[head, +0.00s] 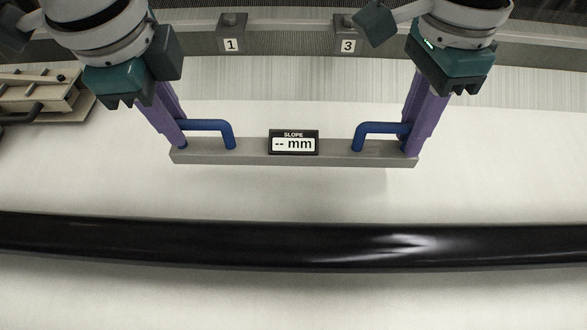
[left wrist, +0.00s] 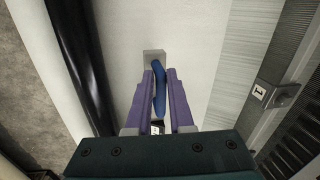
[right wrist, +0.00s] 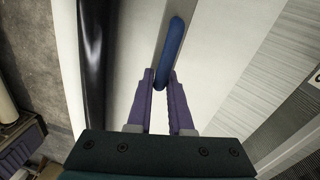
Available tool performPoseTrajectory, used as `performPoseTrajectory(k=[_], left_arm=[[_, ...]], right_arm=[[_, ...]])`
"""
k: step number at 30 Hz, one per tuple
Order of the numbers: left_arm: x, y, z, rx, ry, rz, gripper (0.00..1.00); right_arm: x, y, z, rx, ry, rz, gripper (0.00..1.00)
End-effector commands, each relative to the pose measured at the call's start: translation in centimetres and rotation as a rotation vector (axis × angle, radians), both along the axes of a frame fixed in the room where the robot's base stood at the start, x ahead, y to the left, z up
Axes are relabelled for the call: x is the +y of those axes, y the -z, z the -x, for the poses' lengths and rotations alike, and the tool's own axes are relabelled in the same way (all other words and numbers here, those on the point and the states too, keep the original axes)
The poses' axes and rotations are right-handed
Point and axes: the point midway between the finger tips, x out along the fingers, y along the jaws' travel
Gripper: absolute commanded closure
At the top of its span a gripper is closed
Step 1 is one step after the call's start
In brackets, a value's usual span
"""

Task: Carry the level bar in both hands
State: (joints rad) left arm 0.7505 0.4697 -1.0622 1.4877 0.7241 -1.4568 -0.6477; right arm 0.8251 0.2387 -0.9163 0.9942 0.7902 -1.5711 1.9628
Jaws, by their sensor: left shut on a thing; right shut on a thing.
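The level bar (head: 250,152) is a grey beam with a blue handle near each end and a small display reading "SLOPE -- mm" (head: 294,142) in the middle. In the head view it looks roughly level above the pale surface. My left gripper (head: 182,144) is shut on the left blue handle (head: 226,134); the left wrist view shows its purple fingers (left wrist: 160,78) on either side of that handle. My right gripper (head: 408,150) is shut on the right blue handle (head: 359,138), and the right wrist view shows this handle (right wrist: 173,45) between the fingers. The fingers hide parts of the handles.
A long glossy black roller or tube (head: 290,243) runs across the view in front of the bar. Behind it are grey blocks labelled 1 (head: 231,45) and 3 (head: 347,46) on a rail. A beige fixture (head: 45,92) stands at the left. The pale surface around the bar is clear.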

Motion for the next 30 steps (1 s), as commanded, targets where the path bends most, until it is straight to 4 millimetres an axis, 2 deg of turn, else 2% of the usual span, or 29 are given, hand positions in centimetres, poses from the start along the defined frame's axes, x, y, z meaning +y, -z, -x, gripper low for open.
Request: performPoseTrajectory(k=[11,26,27,30], left_arm=[[0.0,1.1,-0.1,-0.003,0.000,-0.001,1.00],[0.0,5.2,-0.1,-0.003,0.000,-0.001,1.00],[0.0,4.7,-0.1,-0.002,0.000,-0.001,0.75],[0.0,4.6,0.0,-0.001,0.000,-0.001,0.64]], right_arm=[[-0.1,1.1,0.0,0.002,0.000,0.001,1.00],[-0.1,5.3,0.0,0.002,0.000,0.001,1.00],[-0.1,4.7,0.0,0.002,0.000,0.001,0.77],[-0.1,4.7,0.0,0.002,0.000,0.001,0.65]])
